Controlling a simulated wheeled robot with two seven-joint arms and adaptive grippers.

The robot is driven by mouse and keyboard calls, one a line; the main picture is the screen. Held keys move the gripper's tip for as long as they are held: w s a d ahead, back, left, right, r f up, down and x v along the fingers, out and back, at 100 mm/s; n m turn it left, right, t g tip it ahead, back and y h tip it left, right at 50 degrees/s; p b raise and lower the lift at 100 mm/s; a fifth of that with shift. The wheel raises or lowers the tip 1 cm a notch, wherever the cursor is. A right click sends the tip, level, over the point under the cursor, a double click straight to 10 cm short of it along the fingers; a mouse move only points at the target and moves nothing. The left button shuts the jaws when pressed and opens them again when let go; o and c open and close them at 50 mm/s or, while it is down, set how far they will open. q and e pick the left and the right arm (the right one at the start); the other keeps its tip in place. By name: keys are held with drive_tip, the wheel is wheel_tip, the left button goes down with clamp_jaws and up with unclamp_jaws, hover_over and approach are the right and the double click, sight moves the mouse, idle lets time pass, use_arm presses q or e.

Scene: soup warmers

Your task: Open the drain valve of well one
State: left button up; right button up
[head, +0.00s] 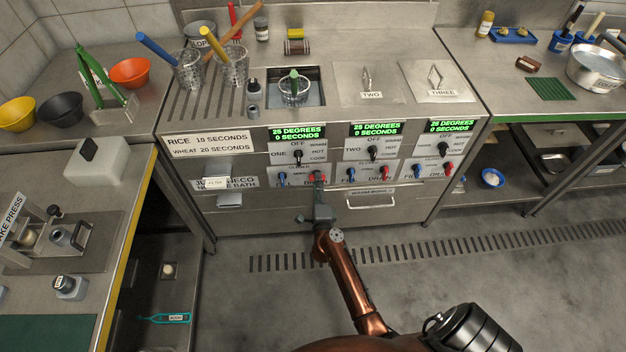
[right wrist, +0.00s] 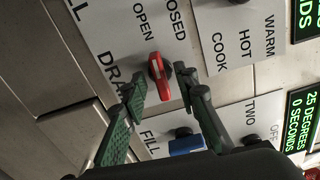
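The red drain valve handle of well one (head: 318,176) sits on the front panel, right of the blue fill handle (head: 282,179). In the right wrist view the red handle (right wrist: 159,79) has a white stripe and sits by a plate reading OPEN and CLOSED. I cannot tell which word it points at. My right gripper (head: 319,194) is just below and in front of it. In the right wrist view its open fingers (right wrist: 160,84) stand on either side of the red handle, with gaps visible. My left gripper is not in view.
Black knobs sit above the valves. The floor in front is clear.

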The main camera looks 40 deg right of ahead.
drive_tip(key=shift+w+d, duration=0.2)
drive_tip(key=shift+w, duration=0.05)
drive_tip(key=shift+c, duration=0.7)
clamp_jaws()
